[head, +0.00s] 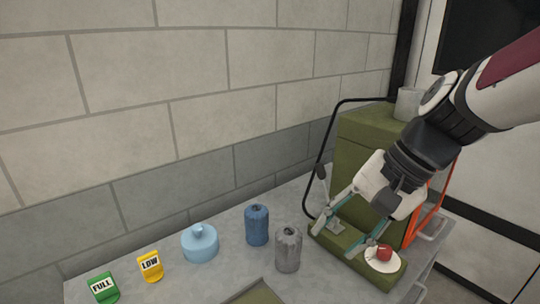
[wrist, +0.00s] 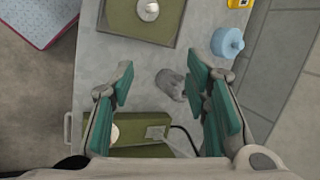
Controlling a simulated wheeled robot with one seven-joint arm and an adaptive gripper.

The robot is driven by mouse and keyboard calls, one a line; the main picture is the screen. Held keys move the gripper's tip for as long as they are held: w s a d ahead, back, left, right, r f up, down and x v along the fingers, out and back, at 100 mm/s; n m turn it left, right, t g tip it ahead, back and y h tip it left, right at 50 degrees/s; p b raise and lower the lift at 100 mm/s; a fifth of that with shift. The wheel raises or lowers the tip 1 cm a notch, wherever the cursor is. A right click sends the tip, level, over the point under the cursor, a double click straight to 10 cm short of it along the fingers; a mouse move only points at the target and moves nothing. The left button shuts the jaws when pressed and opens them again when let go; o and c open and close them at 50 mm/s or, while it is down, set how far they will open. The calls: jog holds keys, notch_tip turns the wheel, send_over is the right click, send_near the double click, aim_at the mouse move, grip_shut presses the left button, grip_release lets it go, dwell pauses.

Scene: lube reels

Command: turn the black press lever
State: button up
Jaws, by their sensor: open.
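My gripper (head: 343,231) is open and empty, reaching down over the machine's low green base, just right of the lever. The lever looks apart from the fingers, but the depth between them is hard to judge. In the wrist view my gripper (wrist: 160,80) has its teal fingers spread wide over the bench. The green base (wrist: 140,151) lies between them, with a pale metal plate (wrist: 155,132); the lever's knob is not clear there.
A red knob on a white disc (head: 372,265) sits on the base. A grey canister (head: 288,250), blue canister (head: 257,226) and light-blue jug (head: 200,245) stand to the left. A black hose (head: 328,130) loops beside the lever. A block wall runs behind.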

jog(key=w+f+m+y, duration=0.2)
jog(key=w+m+y, duration=0.25)
jog(key=w, duration=0.35)
jog(key=m+t+y, duration=0.3)
jog(key=m+t, duration=0.8)
jog(key=m, duration=0.5)
send_near(324, 170)
jog(key=p+x, duration=0.2)
jog(key=x, duration=0.9)
jog(key=shift+w, duration=0.15)
grip_shut()
